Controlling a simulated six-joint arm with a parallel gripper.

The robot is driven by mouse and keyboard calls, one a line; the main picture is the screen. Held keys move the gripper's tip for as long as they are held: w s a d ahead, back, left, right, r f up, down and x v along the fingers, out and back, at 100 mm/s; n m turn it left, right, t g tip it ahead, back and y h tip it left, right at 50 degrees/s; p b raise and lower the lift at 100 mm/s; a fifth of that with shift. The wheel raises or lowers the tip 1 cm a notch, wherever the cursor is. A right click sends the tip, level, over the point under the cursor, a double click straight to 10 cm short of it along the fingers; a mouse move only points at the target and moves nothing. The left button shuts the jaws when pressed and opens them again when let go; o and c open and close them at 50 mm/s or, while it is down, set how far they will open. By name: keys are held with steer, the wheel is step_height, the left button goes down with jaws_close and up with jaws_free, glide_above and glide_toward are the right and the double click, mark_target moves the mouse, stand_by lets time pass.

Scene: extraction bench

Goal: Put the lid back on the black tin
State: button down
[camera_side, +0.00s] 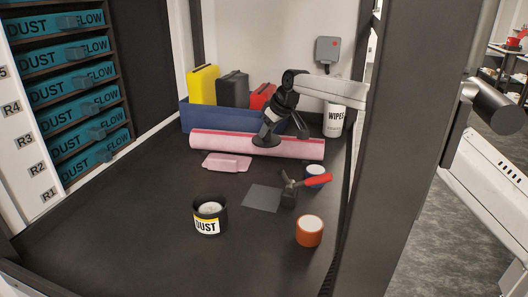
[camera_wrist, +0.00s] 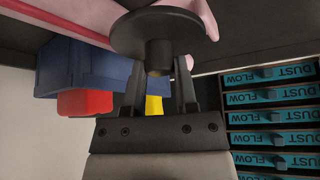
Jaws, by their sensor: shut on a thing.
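The black tin (camera_side: 208,226) with a yellow-and-white DUST label stands upright and open on the front middle of the dark bench, and something pale shows inside it. My gripper (camera_side: 269,126) is shut on the knob of the round black lid (camera_side: 264,142). It holds the lid in the air, behind and to the right of the tin and well apart from it, in front of the pink roll in the picture. In the wrist view the lid (camera_wrist: 140,35) shows its flat disc, with its knob between the fingertips of my gripper (camera_wrist: 159,72). The tin does not show in the wrist view.
A blue bin (camera_side: 225,121) with upright cases and a pink roll (camera_side: 220,143) lie at the back. The left front bench is clear.

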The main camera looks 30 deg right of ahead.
steer(key=shift+a, duration=0.1)
steer(key=s+a+r+n+g+y, duration=0.1)
steer(key=s+a+r+n+g, duration=0.1)
steer(key=s+a+n, duration=0.5)
steer(key=s+a+r+n+g+y, duration=0.2)
steer(key=s+a+n+g, duration=0.2)
steer(key=a, duration=1.1)
steer(key=s+n, duration=0.2)
steer(key=n, duration=0.1)
steer(key=shift+s+y, duration=0.3)
steer(key=shift+s, duration=0.05)
steer(key=shift+f, duration=0.2)
steer(key=shift+f, duration=2.95)
steer(key=shift+f, duration=0.2)
jaws_free()
steer(key=shift+r, duration=0.15)
